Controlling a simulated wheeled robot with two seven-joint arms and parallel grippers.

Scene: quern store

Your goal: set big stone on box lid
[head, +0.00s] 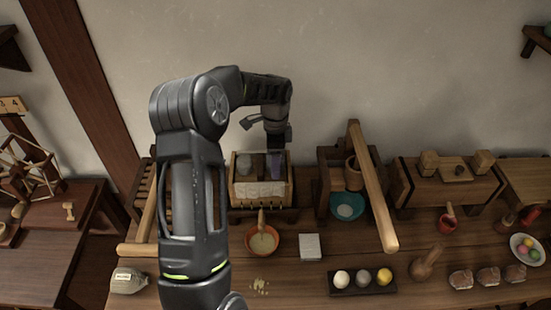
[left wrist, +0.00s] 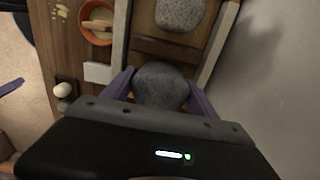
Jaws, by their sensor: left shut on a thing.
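My left gripper (head: 275,165) is over the open wooden box (head: 278,193) at the back of the bench. In the left wrist view, its purple fingers (left wrist: 160,95) are shut on a smooth dark grey stone (left wrist: 160,84), one finger on each side. In the head view the finger hides most of this stone. I cannot tell whether the held stone touches the board. My right gripper is out of view.
An orange bowl (head: 262,242) and a white square (head: 310,247) stand in front of the box. A wooden lever (head: 372,190) rises to its right. A dark tray (head: 345,292) with balls lies nearer. Another wooden box (head: 440,187) with blocks stands farther right.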

